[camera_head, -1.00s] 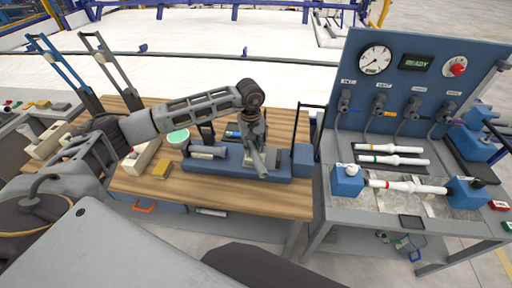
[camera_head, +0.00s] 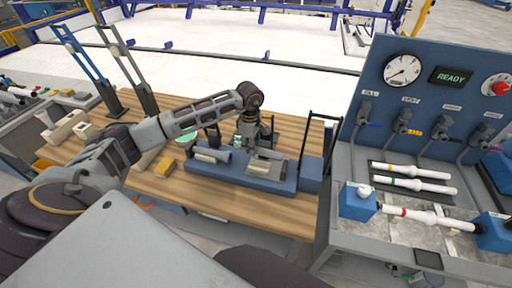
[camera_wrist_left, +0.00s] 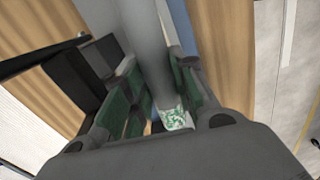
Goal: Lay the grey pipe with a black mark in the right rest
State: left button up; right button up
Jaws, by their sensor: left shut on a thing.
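The blue rest block (camera_head: 225,177) lies along the front of the wooden table in the head view. A short light-grey pipe (camera_head: 212,155) lies in its left part. My left gripper (camera_head: 257,152) is over the right part, shut on a grey pipe (camera_head: 262,168) that lies roughly along the block, at or just above the right rest; contact cannot be told. In the left wrist view the grey pipe (camera_wrist_left: 147,45) runs between the green finger pads, with a white, green-printed patch (camera_wrist_left: 173,117) beyond it. No black mark can be made out. My right gripper is out of view.
The grey bench (camera_head: 340,235) with a gauge panel and white pipes is further right.

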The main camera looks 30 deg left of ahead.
pick_arm(q)
jog(key=shift+w+a+f+n, duration=0.15)
jog(key=shift+a+f+n, duration=0.05)
jog(key=shift+a+n, duration=0.1)
jog(key=shift+r+n, duration=0.1)
jog(key=shift+n, duration=0.2)
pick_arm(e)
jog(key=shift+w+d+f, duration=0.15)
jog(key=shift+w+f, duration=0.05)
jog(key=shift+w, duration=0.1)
pick_arm(q)
jog(key=shift+a, duration=0.15)
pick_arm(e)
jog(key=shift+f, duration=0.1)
